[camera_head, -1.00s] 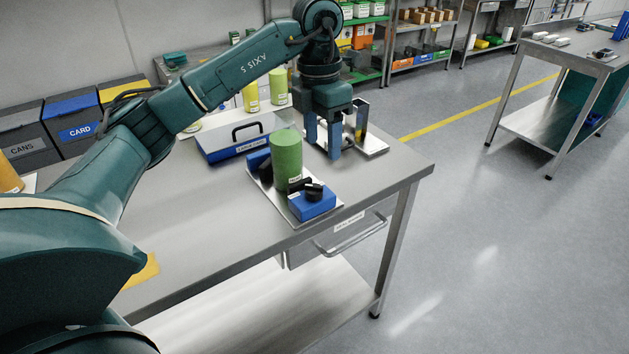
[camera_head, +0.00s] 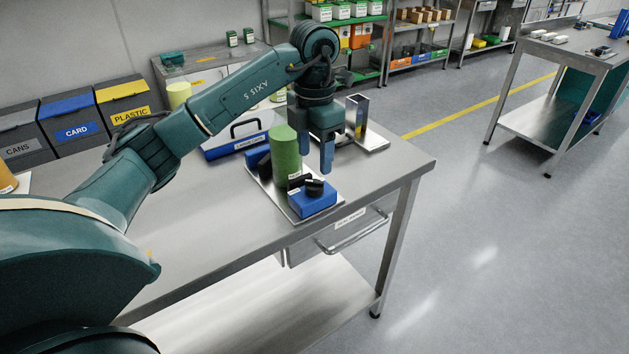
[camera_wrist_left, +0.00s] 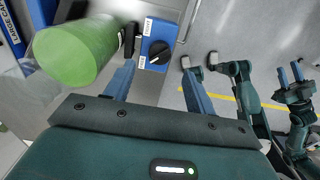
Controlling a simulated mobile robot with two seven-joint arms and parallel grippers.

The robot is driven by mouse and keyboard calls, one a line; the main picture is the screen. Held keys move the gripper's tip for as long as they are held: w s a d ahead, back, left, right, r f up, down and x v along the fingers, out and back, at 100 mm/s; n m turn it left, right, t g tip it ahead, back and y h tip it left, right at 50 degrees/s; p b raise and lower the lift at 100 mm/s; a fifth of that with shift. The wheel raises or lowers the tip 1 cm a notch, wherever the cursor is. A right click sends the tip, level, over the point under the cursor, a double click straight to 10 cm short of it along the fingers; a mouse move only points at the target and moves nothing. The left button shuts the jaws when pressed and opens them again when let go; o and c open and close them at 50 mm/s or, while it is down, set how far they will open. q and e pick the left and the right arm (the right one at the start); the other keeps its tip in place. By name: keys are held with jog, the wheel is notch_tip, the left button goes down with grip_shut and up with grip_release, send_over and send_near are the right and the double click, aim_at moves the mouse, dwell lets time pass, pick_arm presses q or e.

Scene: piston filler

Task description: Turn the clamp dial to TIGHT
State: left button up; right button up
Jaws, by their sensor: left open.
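The clamp dial (camera_head: 314,187) is a black knob on top of a blue block (camera_head: 316,204), at the front of a metal plate beside a green cylinder (camera_head: 286,150). In the left wrist view the dial (camera_wrist_left: 158,52) has a white pointer line toward its lower left, near the lower of two white labels; their words are too small to read surely. My left gripper (camera_head: 327,160) is open and empty, pointing down above and behind the dial, apart from it. My right gripper (camera_wrist_left: 290,73) shows small at the right of the wrist view; its opening is unclear.
The table's right edge (camera_head: 425,166) is close.

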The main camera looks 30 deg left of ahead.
aim_at(314, 184)
pick_arm(q)
jog(key=shift+f, duration=3.4)
jog(key=shift+c, duration=0.4)
jog(key=c, duration=0.9)
